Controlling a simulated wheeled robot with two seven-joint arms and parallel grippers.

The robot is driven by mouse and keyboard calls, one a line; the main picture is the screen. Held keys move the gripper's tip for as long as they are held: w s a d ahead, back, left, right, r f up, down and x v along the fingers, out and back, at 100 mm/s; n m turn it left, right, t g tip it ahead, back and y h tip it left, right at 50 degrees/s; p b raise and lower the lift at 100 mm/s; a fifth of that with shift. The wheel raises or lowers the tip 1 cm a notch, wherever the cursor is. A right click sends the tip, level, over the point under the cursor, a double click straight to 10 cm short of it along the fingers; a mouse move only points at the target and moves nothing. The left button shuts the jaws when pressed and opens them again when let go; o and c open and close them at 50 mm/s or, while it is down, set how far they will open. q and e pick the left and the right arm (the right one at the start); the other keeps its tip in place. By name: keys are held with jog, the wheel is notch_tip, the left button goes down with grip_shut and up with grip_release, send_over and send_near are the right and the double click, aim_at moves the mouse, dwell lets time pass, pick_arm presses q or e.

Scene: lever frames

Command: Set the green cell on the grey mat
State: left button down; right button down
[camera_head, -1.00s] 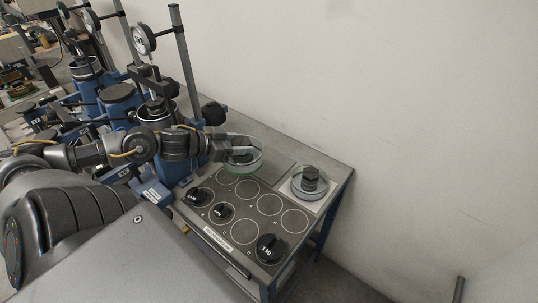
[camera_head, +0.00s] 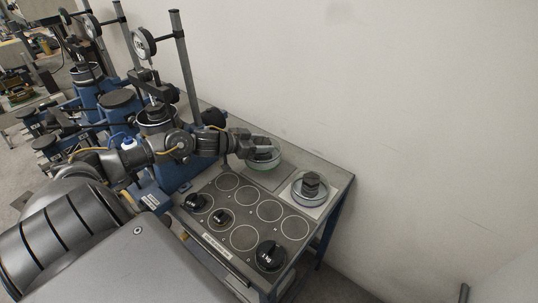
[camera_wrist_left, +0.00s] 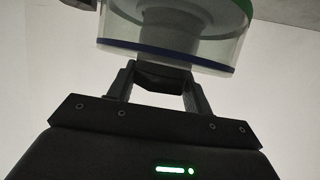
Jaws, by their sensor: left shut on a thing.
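The green cell (camera_head: 264,164) is a clear round dish with a green band at its base. My left gripper (camera_head: 249,150) is shut on its dark middle part. In the left wrist view the cell (camera_wrist_left: 175,45) fills the top, with a green band and a blue band. The grey mat (camera_head: 270,183) is a flat square on the bench, and the cell is over it, covering part of it. I cannot tell whether the cell touches the mat. My right gripper is not in view.
A similar clear cell (camera_head: 310,189) with a bluish-purple band stands on a white mat (camera_head: 323,211) to the right. A dark board (camera_head: 255,212) with white circles holds black weights in front. Blue test stands (camera_head: 170,165) stand close on the left; a wall is behind.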

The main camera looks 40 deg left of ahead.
aim_at(269, 155)
pick_arm(q)
jog(key=w+f, duration=0.4)
jog(key=shift+a+f+p, duration=0.1)
jog(key=shift+f+p, duration=0.15)
jog(key=shift+p, duration=0.05)
notch_tip(269, 155, down, 4)
jog(key=shift+w+r, duration=0.15)
jog(key=shift+r, duration=0.1)
jog(key=shift+f, duration=0.2)
jog(key=c, duration=0.6)
grip_release()
jog(key=shift+f, duration=0.1)
jog(key=shift+c, duration=0.2)
jog(key=shift+s, duration=0.2)
